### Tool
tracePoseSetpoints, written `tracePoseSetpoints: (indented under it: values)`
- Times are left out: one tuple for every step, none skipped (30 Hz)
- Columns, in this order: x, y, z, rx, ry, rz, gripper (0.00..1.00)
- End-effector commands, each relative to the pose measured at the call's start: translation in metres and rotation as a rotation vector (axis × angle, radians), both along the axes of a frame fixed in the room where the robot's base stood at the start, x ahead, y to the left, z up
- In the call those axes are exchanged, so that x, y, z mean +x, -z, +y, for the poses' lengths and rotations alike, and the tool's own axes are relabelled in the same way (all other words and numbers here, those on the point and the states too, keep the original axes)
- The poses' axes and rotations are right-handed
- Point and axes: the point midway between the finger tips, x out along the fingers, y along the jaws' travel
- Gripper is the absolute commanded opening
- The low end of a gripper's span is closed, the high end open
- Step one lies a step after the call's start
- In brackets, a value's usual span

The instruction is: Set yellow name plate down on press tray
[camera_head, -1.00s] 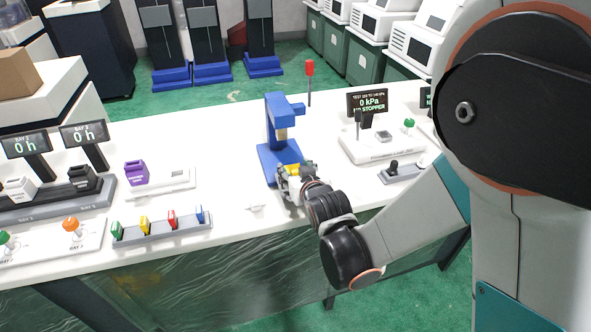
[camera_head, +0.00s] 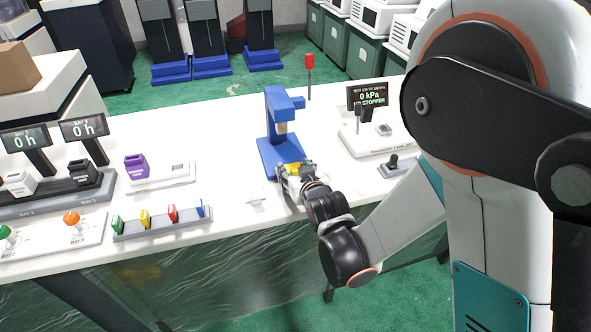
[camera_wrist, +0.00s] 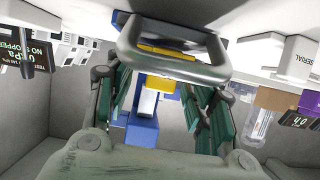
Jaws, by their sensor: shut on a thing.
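The yellow name plate (camera_head: 293,168) is between the fingers of my gripper (camera_head: 295,173), at the front of the blue press (camera_head: 281,150). In the wrist view my gripper (camera_wrist: 158,95) is shut on the yellow plate (camera_wrist: 161,83), with a dark green finger on each side. The blue press (camera_wrist: 142,130) shows behind the plate in that view. I cannot clearly tell the press tray apart from the press base and gripper parts, nor whether the plate touches it.
The white table (camera_head: 235,140) has free room left of the press. A rack of coloured tags (camera_head: 162,222) and a purple block (camera_head: 137,166) stand farther left. A red-topped post (camera_head: 309,63) is behind the press, and a pressure display (camera_head: 368,95) to its right.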

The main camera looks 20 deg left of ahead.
Motion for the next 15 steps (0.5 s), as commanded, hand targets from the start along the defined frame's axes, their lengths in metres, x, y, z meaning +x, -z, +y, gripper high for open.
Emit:
tracePoseSetpoints:
  values:
    - [0.0001, 0.0011, 0.0000, 0.000, 0.000, 0.000, 0.26]
    - [0.0001, 0.0017, 0.0000, 0.000, 0.000, 0.000, 0.26]
    - [0.0001, 0.0025, 0.0001, 0.000, 0.000, 0.000, 0.26]
    - [0.0001, 0.0030, 0.0001, 0.000, 0.000, 0.000, 0.26]
    - [0.0002, 0.0036, 0.0001, 0.000, 0.000, 0.000, 0.26]
    - [0.0003, 0.0042, 0.0002, 0.000, 0.000, 0.000, 0.26]
    - [0.0003, 0.0048, 0.0002, 0.000, 0.000, 0.000, 0.26]
    - [0.0002, 0.0053, 0.0002, 0.000, 0.000, 0.000, 0.26]
    - [0.0003, 0.0055, 0.0002, 0.000, 0.000, 0.000, 0.51]
    - [0.0002, 0.0054, 0.0001, 0.000, 0.000, 0.000, 0.58]
    - [0.0002, 0.0053, 0.0001, 0.000, 0.000, 0.000, 0.65]
    - [0.0002, 0.0053, 0.0001, 0.000, 0.000, 0.000, 0.72]
    - [0.0002, 0.0053, 0.0001, 0.000, 0.000, 0.000, 0.72]
    - [0.0001, 0.0054, 0.0001, 0.000, 0.000, 0.000, 0.72]
    - [0.0002, 0.0053, 0.0001, 0.000, 0.000, 0.000, 0.72]
